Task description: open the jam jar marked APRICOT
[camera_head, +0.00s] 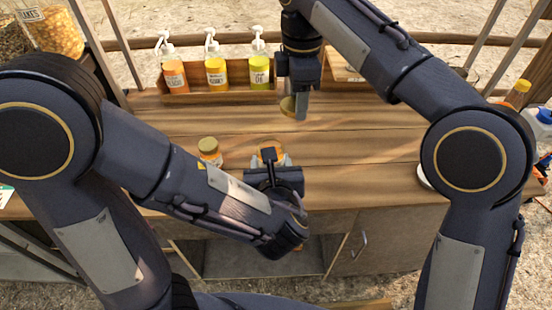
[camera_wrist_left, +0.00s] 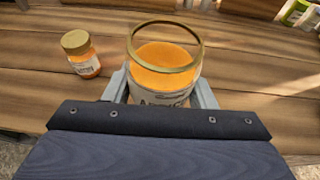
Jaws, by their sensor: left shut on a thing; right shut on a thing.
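An open glass jar of orange jam (camera_wrist_left: 160,82) stands on the wooden counter, its gold rim bare and the jam surface showing. Its label is partly hidden; only a first letter like A reads. In the head view the jar (camera_head: 269,149) is partly covered by my left gripper (camera_head: 270,163), which is shut around it, with fingers on both sides in the left wrist view (camera_wrist_left: 165,88). My right gripper (camera_head: 296,106) is shut on a gold lid (camera_head: 288,106), held above the counter behind the jar and apart from it.
A second jar (camera_head: 209,151) with its gold lid on stands left of the held jar; it also shows in the left wrist view (camera_wrist_left: 82,54). Several pump bottles (camera_head: 216,74) stand in a wooden rack at the back. The counter (camera_head: 365,150) is clear right of the jar.

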